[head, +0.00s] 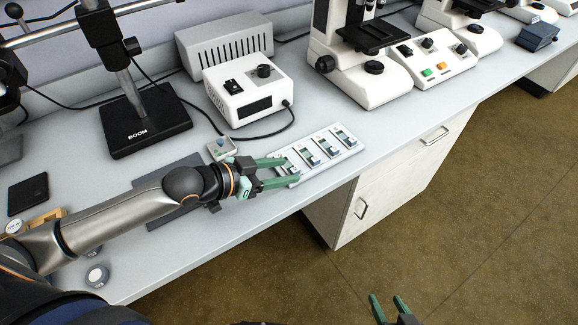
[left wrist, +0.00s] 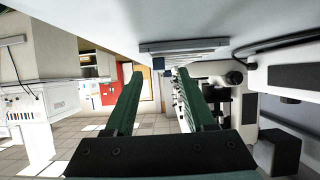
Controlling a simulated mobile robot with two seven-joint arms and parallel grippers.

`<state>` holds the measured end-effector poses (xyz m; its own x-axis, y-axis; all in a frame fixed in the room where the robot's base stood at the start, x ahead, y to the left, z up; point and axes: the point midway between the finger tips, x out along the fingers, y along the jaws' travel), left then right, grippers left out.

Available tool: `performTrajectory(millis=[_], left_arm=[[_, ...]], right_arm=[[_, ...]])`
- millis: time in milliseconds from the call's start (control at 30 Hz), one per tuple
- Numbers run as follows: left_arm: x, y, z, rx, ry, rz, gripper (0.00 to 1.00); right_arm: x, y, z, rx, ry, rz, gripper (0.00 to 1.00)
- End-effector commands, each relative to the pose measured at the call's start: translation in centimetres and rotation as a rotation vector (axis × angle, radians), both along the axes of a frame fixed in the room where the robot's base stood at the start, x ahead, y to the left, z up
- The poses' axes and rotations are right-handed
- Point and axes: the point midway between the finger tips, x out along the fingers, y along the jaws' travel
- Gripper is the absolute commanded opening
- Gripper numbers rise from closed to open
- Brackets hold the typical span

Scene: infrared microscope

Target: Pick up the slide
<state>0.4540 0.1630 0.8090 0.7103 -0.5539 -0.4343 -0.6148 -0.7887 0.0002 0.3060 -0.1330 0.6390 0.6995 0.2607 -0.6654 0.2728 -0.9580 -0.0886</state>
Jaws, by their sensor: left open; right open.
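A white slide tray (head: 357,150) lies near the front edge of the bench and holds several small slides in a row. The leftmost slide (head: 287,168) is close to my left gripper (head: 290,170), whose two green fingers are apart and reach over the left end of the tray. Whether the fingers touch the slide cannot be told. In the left wrist view the fingers of my left gripper (left wrist: 159,74) are spread, with the tray (left wrist: 185,46) seen edge-on beyond their tips. My right gripper (head: 387,298) is open and empty, low over the floor area.
A white control box (head: 245,92) and a boom stand base (head: 143,125) stand behind the tray. A small box with buttons (head: 221,148) sits beside my left gripper. Microscopes (head: 365,85) stand at the back right. The bench right of the tray is clear.

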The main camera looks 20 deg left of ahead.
Motion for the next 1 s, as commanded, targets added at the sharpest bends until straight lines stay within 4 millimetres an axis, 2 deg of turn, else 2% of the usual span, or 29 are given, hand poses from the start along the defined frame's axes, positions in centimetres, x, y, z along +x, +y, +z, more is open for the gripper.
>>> performTrajectory(millis=[200,467,900,1000], left_arm=[[1.6,-1.3,-1.1,0.0,0.0,0.0,0.55],[1.7,-1.4,-1.1,0.001,0.0,0.0,0.55],[1.7,-1.4,-1.1,0.001,0.0,0.0,0.06],[1.6,-1.4,-1.1,0.001,0.0,0.0,0.0]], right_arm=[[-0.4,0.0,-0.5,0.0,0.006,0.001,0.58],[-0.6,-0.1,-0.5,0.0,0.009,0.0,0.58],[-0.5,-0.1,-0.5,-0.001,0.008,-0.001,0.58],[-0.5,-0.1,-0.5,-0.001,0.007,-0.001,0.58]])
